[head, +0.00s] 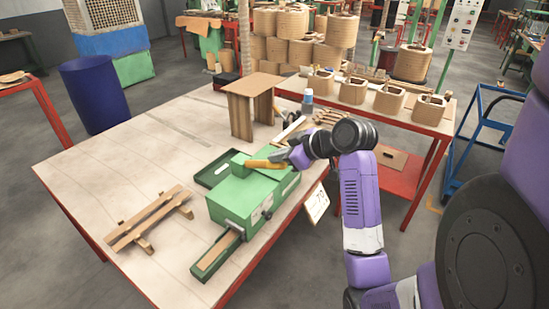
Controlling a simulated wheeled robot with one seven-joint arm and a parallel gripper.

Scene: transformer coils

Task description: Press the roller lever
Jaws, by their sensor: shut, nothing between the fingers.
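A green machine (249,196) stands near the right edge of the work table. An orange lever (260,164) lies across its top, close to level as seen from here. My gripper (285,157) reaches in from the right with my purple arm. It is shut and empty at the right end of the lever. I cannot tell whether it touches the lever or is just above it. The gripper and wrist hide part of the machine's far top.
The table (110,165) has a wooden rack (148,218) at front left and a small wooden stand (250,105) behind the machine. A dark green tray (218,167) lies beside the machine. A bottle (307,100) stands further back. The table's left part is clear.

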